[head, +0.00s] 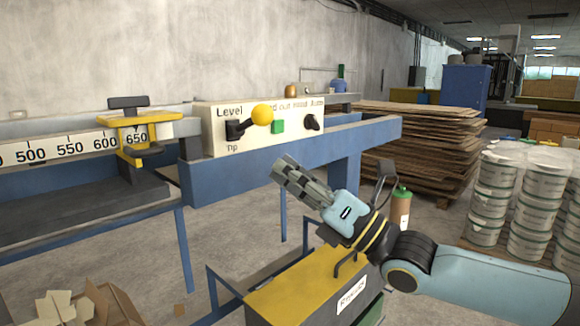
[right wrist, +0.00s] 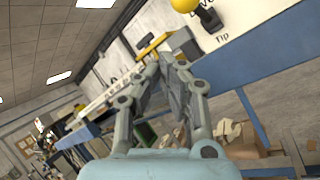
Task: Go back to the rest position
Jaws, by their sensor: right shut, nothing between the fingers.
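My right gripper (head: 286,170) is in the middle of the head view, in front of the blue frame of the machine and clear of the panel. Its fingers are closed together with nothing between them; they also show in the right wrist view (right wrist: 172,62). My left gripper is not in view. The control panel (head: 210,140) is cream, with the words "Level" and "Tip". It carries a yellow ball knob (head: 262,115), a green button (head: 278,126) and black knobs. The yellow ball also shows at the top of the right wrist view (right wrist: 186,4).
A ruler (head: 70,148) with a yellow clamp (head: 140,121) at 650 runs along the left. A yellow-topped box (head: 290,293) stands below my right arm. A cardboard box (head: 115,303) is at lower left. Stacked boards (head: 420,140) and white buckets (head: 495,185) stand at right.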

